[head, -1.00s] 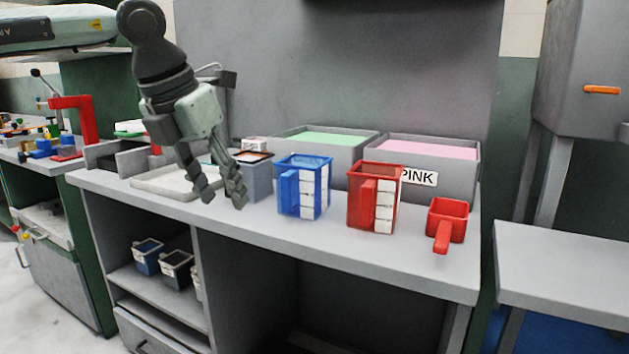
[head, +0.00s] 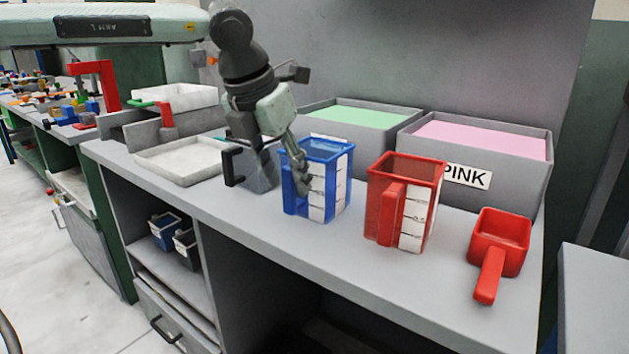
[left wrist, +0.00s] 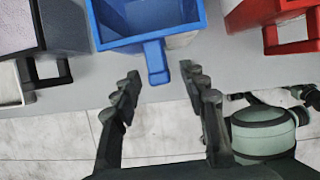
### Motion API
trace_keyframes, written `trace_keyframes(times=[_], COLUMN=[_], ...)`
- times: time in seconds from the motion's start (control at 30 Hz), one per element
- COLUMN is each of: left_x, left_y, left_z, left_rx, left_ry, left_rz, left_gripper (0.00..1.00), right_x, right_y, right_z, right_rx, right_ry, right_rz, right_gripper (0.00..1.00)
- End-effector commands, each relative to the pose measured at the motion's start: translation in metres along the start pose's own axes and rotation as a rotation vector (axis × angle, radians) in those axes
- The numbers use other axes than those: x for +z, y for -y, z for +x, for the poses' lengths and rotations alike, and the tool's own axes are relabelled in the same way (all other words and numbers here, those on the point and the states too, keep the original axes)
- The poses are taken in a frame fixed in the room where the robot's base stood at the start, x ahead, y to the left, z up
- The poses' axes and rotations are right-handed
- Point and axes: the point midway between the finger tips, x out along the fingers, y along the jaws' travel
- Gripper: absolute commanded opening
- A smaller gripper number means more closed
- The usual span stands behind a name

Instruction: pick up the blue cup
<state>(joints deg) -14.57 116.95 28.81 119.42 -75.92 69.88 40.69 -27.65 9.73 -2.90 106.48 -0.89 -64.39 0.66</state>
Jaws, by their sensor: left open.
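The blue cup (head: 327,168) is a square measuring cup with a white scale strip, upright on the grey bench in the head view. In the left wrist view the blue cup (left wrist: 146,25) is seen from above, with its handle pointing toward my fingers. My left gripper (head: 302,182) is in front of the cup's left side and hides part of its handle.
A red cup (head: 422,195) stands right of the blue one, with a red scoop (head: 502,240) beyond it. A grey cup (head: 254,170) with a black handle stands close on the left. Bins of green (head: 361,116) and pink (head: 480,136) material stand behind.

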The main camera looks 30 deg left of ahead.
Motion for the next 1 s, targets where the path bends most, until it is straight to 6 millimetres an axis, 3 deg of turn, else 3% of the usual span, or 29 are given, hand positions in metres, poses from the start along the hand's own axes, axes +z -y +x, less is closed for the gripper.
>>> trace_keyframes(times=[0.2,0.43,0.8,1.0], left_x=[-0.001,-0.001,-0.001,0.0], left_y=[0.001,0.001,0.001,0.001], left_z=[0.025,0.026,0.026,0.025], left_rx=[0.0,-0.001,0.0,0.0], left_ry=[-0.002,0.0,0.0,0.001], left_rz=[-0.001,-0.001,-0.001,-0.001], left_gripper=[0.43,0.43,0.0,0.0], right_x=[-0.001,-0.001,0.0,-0.001], right_y=[0.001,0.002,0.002,0.002], right_z=[0.007,0.007,0.007,0.006], right_rx=[-0.004,-0.005,-0.005,-0.005], right_ry=[0.0,0.0,0.001,0.0], right_rz=[0.001,0.001,0.001,0.0], right_gripper=[0.4,0.4,0.4,0.4])
